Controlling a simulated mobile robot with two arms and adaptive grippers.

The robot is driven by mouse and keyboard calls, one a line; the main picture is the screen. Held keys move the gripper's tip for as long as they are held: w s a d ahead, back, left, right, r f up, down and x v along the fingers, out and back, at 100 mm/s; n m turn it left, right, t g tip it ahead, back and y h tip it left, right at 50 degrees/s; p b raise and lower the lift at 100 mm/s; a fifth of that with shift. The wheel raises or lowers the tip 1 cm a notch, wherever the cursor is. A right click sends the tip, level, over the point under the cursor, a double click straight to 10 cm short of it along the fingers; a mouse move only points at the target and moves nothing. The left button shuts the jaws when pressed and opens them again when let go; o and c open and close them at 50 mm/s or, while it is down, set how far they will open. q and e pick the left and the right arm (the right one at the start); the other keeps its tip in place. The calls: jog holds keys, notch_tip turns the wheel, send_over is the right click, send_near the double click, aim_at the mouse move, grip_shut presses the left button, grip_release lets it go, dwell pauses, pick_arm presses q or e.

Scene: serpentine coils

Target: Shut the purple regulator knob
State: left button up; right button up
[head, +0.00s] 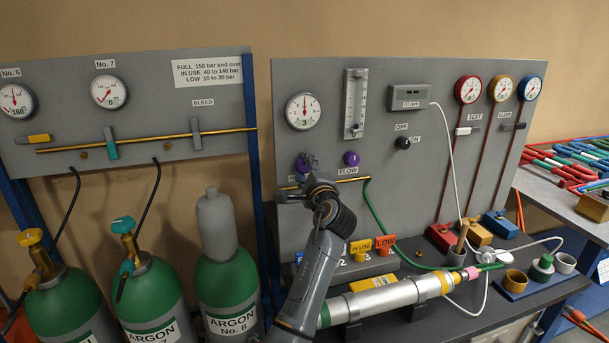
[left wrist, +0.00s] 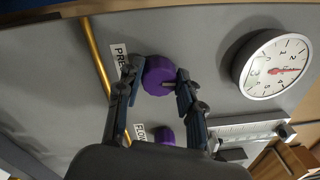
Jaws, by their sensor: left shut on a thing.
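The purple regulator knob (head: 304,163) is on the grey panel below the round gauge, mostly hidden by my left gripper (head: 307,162) in the head view. In the left wrist view the knob (left wrist: 158,76) sits between the two fingers of my left gripper (left wrist: 157,82), beside a label of which "PRE" shows. The fingers are closed on it from both sides. A second purple knob (head: 352,158), above the label "FLOW", is to the right in the head view; it also shows in the left wrist view (left wrist: 164,135), clear of the fingers. My right gripper is not seen.
The round gauge (head: 303,111) is above the knob and the flow tube (head: 355,103) is to the right. A brass pipe (head: 345,179) runs just below the knobs. A silver cylinder (head: 385,299) lies on the bench, with yellow and orange tags (head: 361,246) behind it.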

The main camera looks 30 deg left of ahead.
pick_arm(q)
jog(key=shift+f+n+b, duration=0.1)
jog(key=shift+n+b, duration=0.25)
jog(key=shift+n, duration=0.25)
jog(key=o, duration=1.2)
jog(key=shift+c, duration=0.2)
jog(key=v, duration=1.2)
jog(key=shift+w+f, duration=0.1)
